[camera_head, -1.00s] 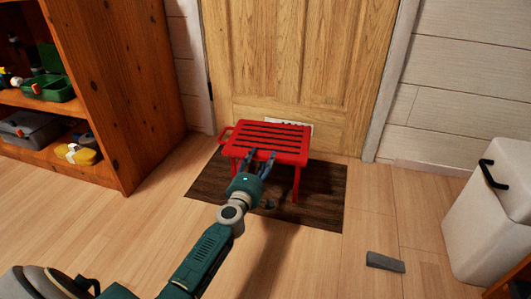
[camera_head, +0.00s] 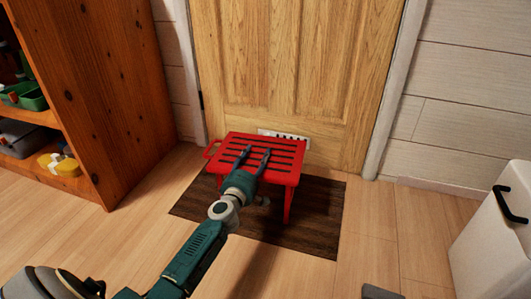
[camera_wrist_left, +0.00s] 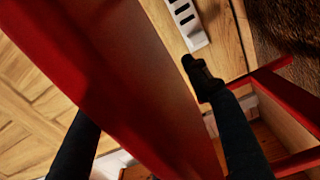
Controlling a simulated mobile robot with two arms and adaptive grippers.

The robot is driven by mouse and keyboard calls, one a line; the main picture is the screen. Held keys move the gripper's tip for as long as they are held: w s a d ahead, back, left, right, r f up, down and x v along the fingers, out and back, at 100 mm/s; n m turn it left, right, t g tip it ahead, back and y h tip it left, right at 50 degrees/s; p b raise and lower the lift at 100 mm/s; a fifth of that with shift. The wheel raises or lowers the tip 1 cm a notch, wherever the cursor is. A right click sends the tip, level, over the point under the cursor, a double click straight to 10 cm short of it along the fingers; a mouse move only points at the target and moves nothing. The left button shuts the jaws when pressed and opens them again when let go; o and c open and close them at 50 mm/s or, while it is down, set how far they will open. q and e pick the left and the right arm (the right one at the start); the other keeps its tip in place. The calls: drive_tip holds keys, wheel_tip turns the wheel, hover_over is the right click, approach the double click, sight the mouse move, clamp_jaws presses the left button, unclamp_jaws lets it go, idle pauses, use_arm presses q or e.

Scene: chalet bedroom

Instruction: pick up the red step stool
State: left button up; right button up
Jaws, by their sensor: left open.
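The red step stool (camera_head: 284,178) stands upright on a dark mat in front of the door, with dark slots in its top and a loop handle at its left end. My left gripper (camera_head: 257,153) is open, and its two dark fingers overlap the stool's top in the head view. In the left wrist view a broad red part of the stool (camera_wrist_left: 125,70) runs between the fingers and hides part of the left one. I cannot tell whether either finger touches it. My right gripper is not in view.
The wooden door (camera_head: 300,70) with a white vent (camera_head: 297,139) stands close behind the stool. A wooden shelf (camera_head: 95,100) is at the left and a white bin (camera_head: 505,245) at the right. A grey block (camera_head: 380,292) lies near the bottom edge. The dark mat (camera_head: 318,225) lies flat.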

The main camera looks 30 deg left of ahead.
use_arm(q)
drive_tip(key=shift+w, duration=0.1)
clamp_jaws()
drive_tip(key=shift+a+r, duration=0.1)
drive_tip(key=shift+r, duration=0.15)
drive_tip(key=shift+r, duration=0.1)
